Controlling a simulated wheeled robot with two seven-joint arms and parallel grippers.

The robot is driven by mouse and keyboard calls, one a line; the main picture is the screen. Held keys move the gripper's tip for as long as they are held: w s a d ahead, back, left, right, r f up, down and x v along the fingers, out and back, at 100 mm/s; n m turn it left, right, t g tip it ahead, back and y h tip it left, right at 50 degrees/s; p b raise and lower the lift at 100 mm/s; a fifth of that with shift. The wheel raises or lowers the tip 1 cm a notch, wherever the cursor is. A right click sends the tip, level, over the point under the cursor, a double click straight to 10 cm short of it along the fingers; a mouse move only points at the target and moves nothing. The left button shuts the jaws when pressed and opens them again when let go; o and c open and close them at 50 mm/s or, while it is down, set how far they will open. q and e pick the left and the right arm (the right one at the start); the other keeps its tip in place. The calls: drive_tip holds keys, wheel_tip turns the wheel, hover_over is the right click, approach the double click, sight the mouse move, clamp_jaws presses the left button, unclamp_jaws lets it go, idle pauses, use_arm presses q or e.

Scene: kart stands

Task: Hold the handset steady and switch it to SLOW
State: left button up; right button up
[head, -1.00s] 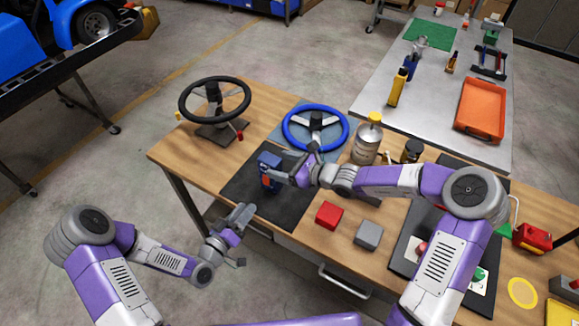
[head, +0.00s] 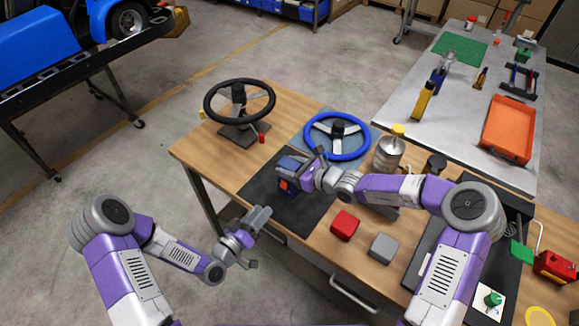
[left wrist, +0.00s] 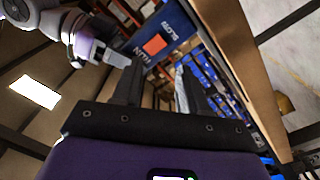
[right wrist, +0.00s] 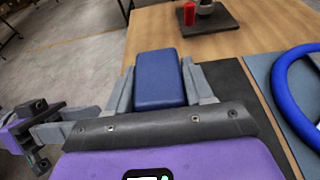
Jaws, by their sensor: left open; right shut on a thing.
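The blue handset (head: 287,185) is over the dark mat, with its orange switch facing my left side. In the left wrist view the handset (left wrist: 180,28) shows the orange switch (left wrist: 155,45) between the words SLOW and RUN. I cannot tell which way the switch is set. My right gripper (head: 296,170) is shut on the handset, its fingers on both sides of the blue body (right wrist: 160,80) in the right wrist view. My left gripper (head: 264,216) is open and empty, in front of the handset and apart from it; its fingers (left wrist: 157,80) point towards the handset.
The dark mat (head: 265,190) lies on the wooden table. A black steering wheel (head: 240,102) stands behind left, a blue one (head: 337,136) behind right. A red block (head: 345,225) and a grey block (head: 383,248) lie to the right.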

drive_tip(key=shift+c, duration=1.1)
use_arm(q)
drive_tip(key=shift+c, duration=0.9)
use_arm(e)
drive_tip(key=shift+c, duration=0.3)
use_arm(q)
drive_tip(key=shift+w+a+r+y, duration=0.2)
drive_tip(key=shift+w+r+y, duration=0.1)
drive_tip(key=shift+w, duration=0.15)
drive_tip(key=c, duration=0.5)
drive_tip(key=w+r+n+g+y, duration=0.1)
drive_tip(key=w+a+r+n+g+y, duration=0.1)
drive_tip(key=n, duration=0.1)
drive_tip(key=shift+w+a+r, duration=0.1)
drive_tip(key=shift+w+a, duration=0.1)
drive_tip(key=shift+a, duration=0.05)
clamp_jaws()
drive_tip(key=s+r+n+g+y, duration=0.2)
drive_tip(key=s+r+n+g, duration=0.3)
drive_tip(key=r+n, duration=0.1)
drive_tip(key=shift+d+r+n+y, duration=0.3)
drive_tip(key=shift+d+r+n, duration=0.1)
drive_tip(key=shift+n, duration=0.3)
drive_tip(key=shift+s+a, duration=0.1)
